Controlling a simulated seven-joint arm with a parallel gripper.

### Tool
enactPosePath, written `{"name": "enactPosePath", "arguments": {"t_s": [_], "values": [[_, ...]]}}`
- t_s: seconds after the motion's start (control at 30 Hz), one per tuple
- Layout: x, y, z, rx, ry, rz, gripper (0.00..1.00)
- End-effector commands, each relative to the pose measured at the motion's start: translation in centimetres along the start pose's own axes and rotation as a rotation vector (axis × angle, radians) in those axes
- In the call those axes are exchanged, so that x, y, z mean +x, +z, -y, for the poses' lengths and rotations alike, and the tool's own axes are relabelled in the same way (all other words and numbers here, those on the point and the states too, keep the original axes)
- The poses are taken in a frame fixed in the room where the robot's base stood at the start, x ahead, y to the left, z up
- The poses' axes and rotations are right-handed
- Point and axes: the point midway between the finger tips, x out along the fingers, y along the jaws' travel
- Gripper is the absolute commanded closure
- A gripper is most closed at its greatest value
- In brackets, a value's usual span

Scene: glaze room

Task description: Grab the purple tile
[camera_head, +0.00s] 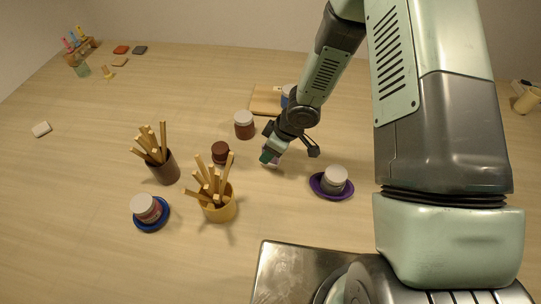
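My gripper (271,155) is low over the middle of the table, pointing down. A small pale lilac thing (271,164) shows at its green fingertip. It may be the purple tile or a jar top, and most of it is hidden by the gripper. I cannot tell whether the fingers are open or shut, or whether they touch it. A purple saucer (317,187) with a white-lidded grey jar on it stands to the right of my gripper. No other purple tile is clearly visible.
A yellow cup (220,211) and a brown cup (162,173) hold wooden sticks. Jars (244,126) (220,153) stand close to the left of my gripper. A blue saucer (153,226) bears a jar. A wooden board (264,100) lies behind. The left table is mostly clear.

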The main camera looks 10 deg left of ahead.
Motion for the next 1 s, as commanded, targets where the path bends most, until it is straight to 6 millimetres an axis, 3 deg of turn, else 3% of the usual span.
{"name": "enactPosePath", "arguments": {"t_s": [0.1, 0.4, 0.7, 1.0], "values": [[1.23, -0.02, 0.09, -0.002, -0.002, 0.001, 0.53], [1.48, -0.01, 0.00, 0.000, 0.000, 0.000, 0.53], [1.47, -0.01, 0.01, 0.000, 0.000, 0.000, 0.99], [1.45, -0.03, 0.00, -0.001, 0.000, -0.001, 1.00]]}}
